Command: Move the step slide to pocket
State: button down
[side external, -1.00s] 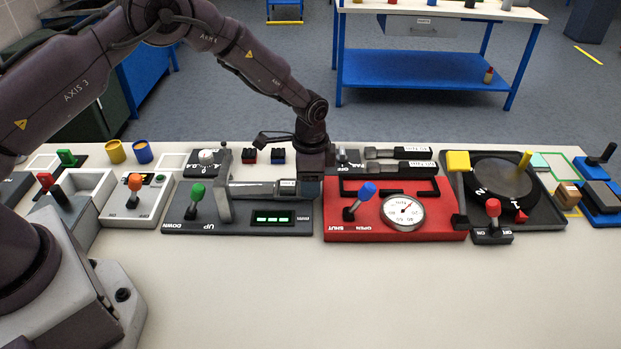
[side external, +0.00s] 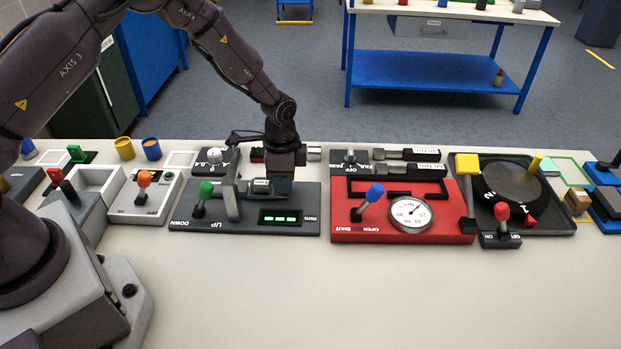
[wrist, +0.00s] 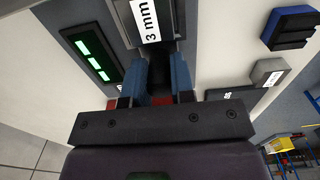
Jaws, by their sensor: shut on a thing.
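The step slide (side external: 261,186) looks like a grey bar with a white label, lying on the dark jack station next to its upright grey post (side external: 231,187). In the wrist view the slide (wrist: 150,22) shows a "3 mm" label just beyond the fingertips. My gripper (side external: 280,187) is low over the station, right of the post, at the slide's right end. In the wrist view its two blue fingers (wrist: 167,75) are close together on a dark part at this end, mostly hidden between them. I cannot make out a part marked as the pocket.
A green-knobbed lever (side external: 206,190) stands left of the post. A green-lit display (side external: 279,217) lies in front of my gripper. A red station (side external: 440,222) with a gauge is to the right. The front table is clear.

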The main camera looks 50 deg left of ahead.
aim_at(260, 182)
jog(key=s+a, duration=0.3)
jog(key=shift+s+a, duration=0.35)
jog(key=shift+a, duration=0.05)
jog(key=c, duration=1)
grip_release()
jog(key=shift+d, duration=0.1)
jog(key=shift+w+r, duration=0.1)
jog(key=shift+r, duration=0.25)
notch_tip(260, 182, up, 12)
jog(key=shift+r, duration=0.15)
